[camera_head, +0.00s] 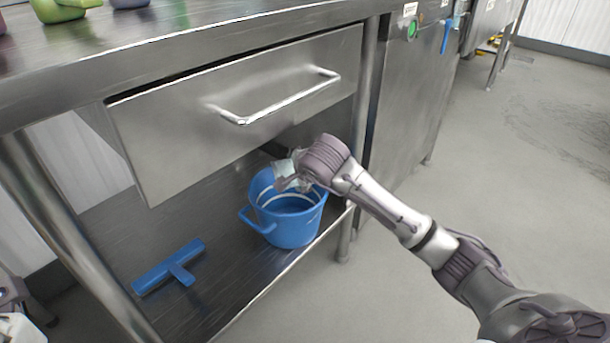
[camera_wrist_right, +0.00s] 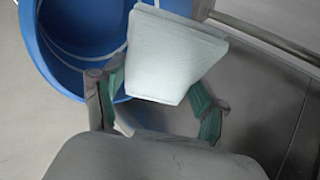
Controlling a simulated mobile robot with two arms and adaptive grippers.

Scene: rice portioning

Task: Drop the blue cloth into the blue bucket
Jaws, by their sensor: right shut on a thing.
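The blue bucket (camera_head: 290,230) stands upright on the lower steel shelf, under the drawer. My right gripper (camera_head: 292,168) is over the bucket's rim, partly hidden by its own wrist. It is shut on a pale, bluish-white cloth (camera_wrist_right: 172,62), which looks much paler than the bucket. In the right wrist view the green-padded fingers of the gripper (camera_wrist_right: 158,90) are on both sides of the cloth. The bucket (camera_wrist_right: 42,50) lies beyond the cloth at the upper left, and the cloth overlaps its opening. The gap between cloth and bucket is hard to tell.
A closed drawer (camera_head: 240,118) with a bar handle (camera_head: 285,101) sits just above the bucket. A blue squeegee-like tool (camera_head: 170,268) lies on the shelf to the left. A table leg (camera_head: 362,130) stands right of the bucket. The floor (camera_head: 480,170) at right is open.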

